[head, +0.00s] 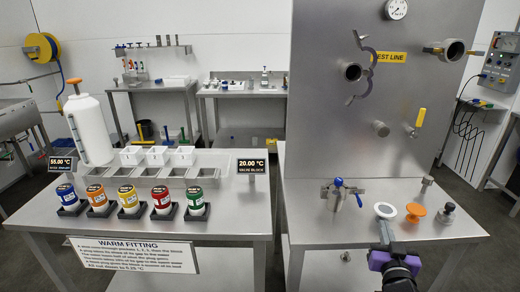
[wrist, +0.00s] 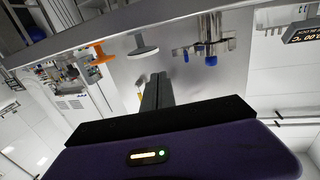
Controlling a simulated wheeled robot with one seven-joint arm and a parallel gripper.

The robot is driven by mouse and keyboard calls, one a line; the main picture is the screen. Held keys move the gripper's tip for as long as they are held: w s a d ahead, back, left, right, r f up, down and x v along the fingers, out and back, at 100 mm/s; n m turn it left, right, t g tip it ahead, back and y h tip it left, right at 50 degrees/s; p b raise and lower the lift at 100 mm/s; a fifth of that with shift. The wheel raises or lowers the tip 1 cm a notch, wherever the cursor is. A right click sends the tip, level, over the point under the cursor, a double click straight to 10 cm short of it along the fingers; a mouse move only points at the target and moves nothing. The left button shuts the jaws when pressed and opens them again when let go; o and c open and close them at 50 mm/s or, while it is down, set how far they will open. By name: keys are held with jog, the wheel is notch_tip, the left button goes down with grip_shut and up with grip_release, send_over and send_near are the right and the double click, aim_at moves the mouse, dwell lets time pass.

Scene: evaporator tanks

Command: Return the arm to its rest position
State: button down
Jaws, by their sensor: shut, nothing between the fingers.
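My gripper (head: 385,232) shows at the lower right of the head view, dark with a purple body behind its fingers. Its fingers point toward the front part of the right-hand steel bench (head: 330,222), just below the white disc in the picture. In the wrist view my gripper (wrist: 157,85) has its two dark fingers together, with nothing visible between them. The wrist picture looks tilted and upside down. Most of my arm is outside the head view.
On the right bench are a clamp with a blue knob (head: 340,190), a white disc (head: 385,211), an orange fitting (head: 415,211) and a dark fitting (head: 446,213). A steel panel (head: 390,100) stands behind. The left bench (head: 235,220) holds several coloured cans and a white bottle (head: 90,130).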

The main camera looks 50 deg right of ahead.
jog(key=w+a+r+n+t+y, duration=0.1)
jog(key=w+a+n+t+y, duration=0.35)
jog(key=a, duration=0.75)
jog(key=w+a+n+t+y, duration=0.3)
jog(key=a+n+t, duration=0.15)
jog(key=a, duration=0.85)
jog(key=s+a+n+y, duration=0.1)
jog(key=s+a+y, duration=0.2)
jog(key=a, duration=0.3)
jog(key=s+a+f+n+y, duration=0.1)
jog(key=s+a+n+y, duration=0.1)
jog(key=a, duration=0.5)
jog(key=s+a+n+g+y, duration=0.1)
jog(key=s+a+y, duration=0.2)
jog(key=a, duration=0.3)
jog(key=shift+s+a+f+y, duration=0.2)
jog(key=shift+s+y, duration=0.1)
jog(key=shift+y, duration=0.25)
jog(key=c, duration=2.1)
grip_release()
